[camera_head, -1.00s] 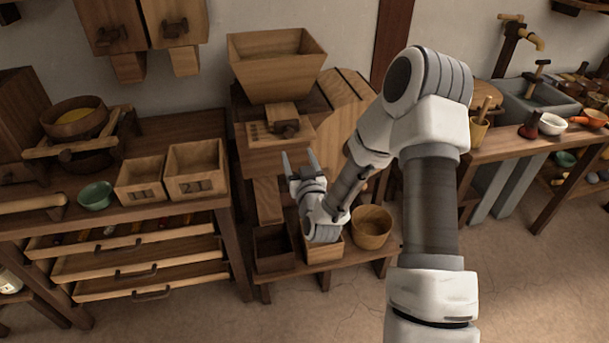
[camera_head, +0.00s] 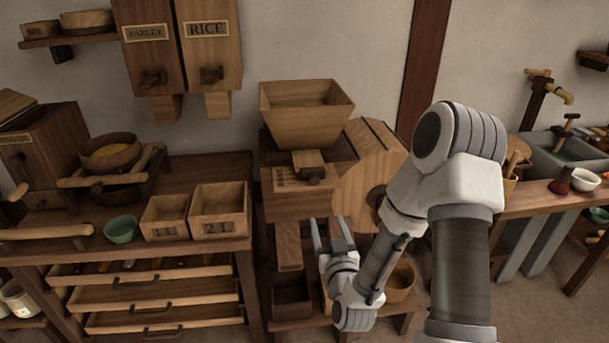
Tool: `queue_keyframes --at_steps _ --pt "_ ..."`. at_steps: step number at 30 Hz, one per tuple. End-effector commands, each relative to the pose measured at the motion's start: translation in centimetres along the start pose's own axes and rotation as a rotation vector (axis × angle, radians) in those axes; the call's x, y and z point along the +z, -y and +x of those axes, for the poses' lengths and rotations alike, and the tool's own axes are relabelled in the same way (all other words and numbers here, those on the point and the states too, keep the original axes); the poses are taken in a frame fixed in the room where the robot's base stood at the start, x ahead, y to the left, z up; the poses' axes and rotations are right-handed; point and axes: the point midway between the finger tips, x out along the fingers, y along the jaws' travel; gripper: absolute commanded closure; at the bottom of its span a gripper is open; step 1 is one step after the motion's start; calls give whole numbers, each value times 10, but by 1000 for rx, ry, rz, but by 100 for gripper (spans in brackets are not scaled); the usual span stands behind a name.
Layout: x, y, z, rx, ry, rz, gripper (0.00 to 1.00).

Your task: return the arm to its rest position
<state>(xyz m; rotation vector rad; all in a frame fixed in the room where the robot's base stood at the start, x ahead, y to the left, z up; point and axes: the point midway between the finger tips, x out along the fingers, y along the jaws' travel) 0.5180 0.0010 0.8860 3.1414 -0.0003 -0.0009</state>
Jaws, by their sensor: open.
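My gripper (camera_head: 333,236) points up, with its two fingers apart and nothing between them. It is in front of the wooden mill (camera_head: 300,205) and its chute, above the low shelf. My arm reaches in from the lower right and bends at a large white elbow joint. The arm hides part of the round wooden wheel (camera_head: 352,198) side of the mill and part of a round wooden tub (camera_head: 402,283) on the low shelf.
A workbench (camera_head: 60,222) at left bears two wooden boxes (camera_head: 220,206) and a green bowl (camera_head: 121,229); its drawers (camera_head: 150,299) stand below. A hopper (camera_head: 307,122) tops the mill. A sink (camera_head: 560,150) is at right. Labelled bins (camera_head: 208,60) hang on the wall.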

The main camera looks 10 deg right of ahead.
Motion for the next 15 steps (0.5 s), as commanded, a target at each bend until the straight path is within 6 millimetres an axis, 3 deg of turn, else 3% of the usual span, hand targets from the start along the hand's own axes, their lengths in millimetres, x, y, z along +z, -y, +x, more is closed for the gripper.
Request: queue_keyframes --at_steps 5,15 --pt "-14 4 5 -26 33 -22 31" --pt "-77 13 8 -103 281 -133 31"
